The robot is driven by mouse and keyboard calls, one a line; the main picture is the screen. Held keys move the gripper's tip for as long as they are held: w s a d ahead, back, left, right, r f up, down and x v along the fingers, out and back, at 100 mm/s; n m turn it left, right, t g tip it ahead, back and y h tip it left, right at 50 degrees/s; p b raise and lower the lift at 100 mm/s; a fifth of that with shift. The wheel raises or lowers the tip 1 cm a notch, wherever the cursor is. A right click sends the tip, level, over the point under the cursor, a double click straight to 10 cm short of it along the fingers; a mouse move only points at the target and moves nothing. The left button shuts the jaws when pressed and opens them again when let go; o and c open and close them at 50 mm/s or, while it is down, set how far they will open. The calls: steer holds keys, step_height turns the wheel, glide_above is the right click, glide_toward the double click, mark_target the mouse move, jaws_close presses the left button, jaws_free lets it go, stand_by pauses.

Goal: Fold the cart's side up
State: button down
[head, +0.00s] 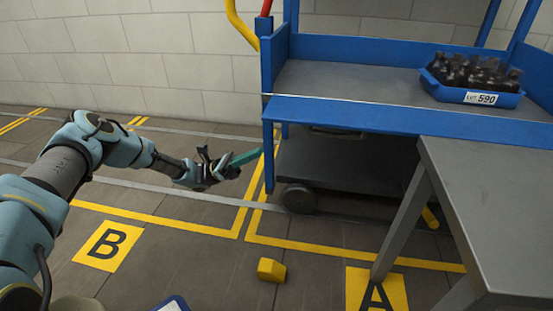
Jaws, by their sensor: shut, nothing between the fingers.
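The blue cart (283,75) stands at the right, with a grey deck (345,80). Its near side (400,117) is a long blue panel that is down, at or below the deck's front edge, leaving the deck open towards me. Whether it lies flat or hangs is hard to tell. My gripper (256,154) is shut and empty, its teal fingers pointing right at the cart's left front corner, below the panel's left end. Whether the tips touch the corner post cannot be told.
A blue crate (490,98) of dark bottles, labelled LOT 590, sits on the deck. A grey table (500,190) stands before the cart's right part. A yellow block (271,270) lies on the floor near the cart's wheel (299,198). Floor around marking B (108,245) is clear.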

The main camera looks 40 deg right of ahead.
step_height(320, 180, down, 4)
steer(key=w+n+h+b, duration=0.1)
steer(key=h+b, duration=0.1)
steer(key=b, duration=0.1)
glide_toward(288, 123)
steer(key=s+d+r, duration=0.2)
steer(key=s+d, duration=0.1)
steer(key=shift+s+d+r+g, duration=0.1)
steer(key=shift+s+r+g, duration=0.15)
steer(key=shift+r+g, duration=0.25)
steer(key=shift+r+h, duration=0.15)
steer(key=shift+h, duration=0.15)
